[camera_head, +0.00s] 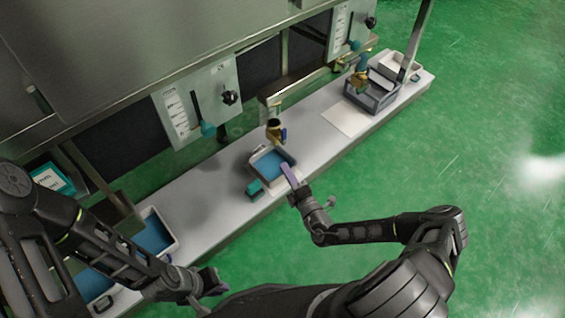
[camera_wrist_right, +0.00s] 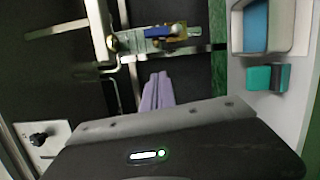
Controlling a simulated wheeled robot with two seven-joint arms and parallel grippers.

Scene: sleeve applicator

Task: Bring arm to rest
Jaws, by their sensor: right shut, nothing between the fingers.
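My right gripper (camera_head: 290,174) is in front of the bench, by the near side of a small blue-lined tray. Its purple fingers (camera_wrist_right: 157,94) are together in the right wrist view, with nothing seen between them. My left gripper (camera_head: 212,283) is at the lower left, near the bench's front edge; its fingers are too dark and small to tell open from shut.
The white bench (camera_head: 215,215) runs diagonally. The blue-lined tray (camera_wrist_right: 291,50) and a teal block (camera_wrist_right: 259,78) lie close to my right gripper. A brass-and-blue fixture (camera_head: 274,131) stands behind the tray. Grey bins (camera_head: 372,97) stand at the far end. Green floor in front is clear.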

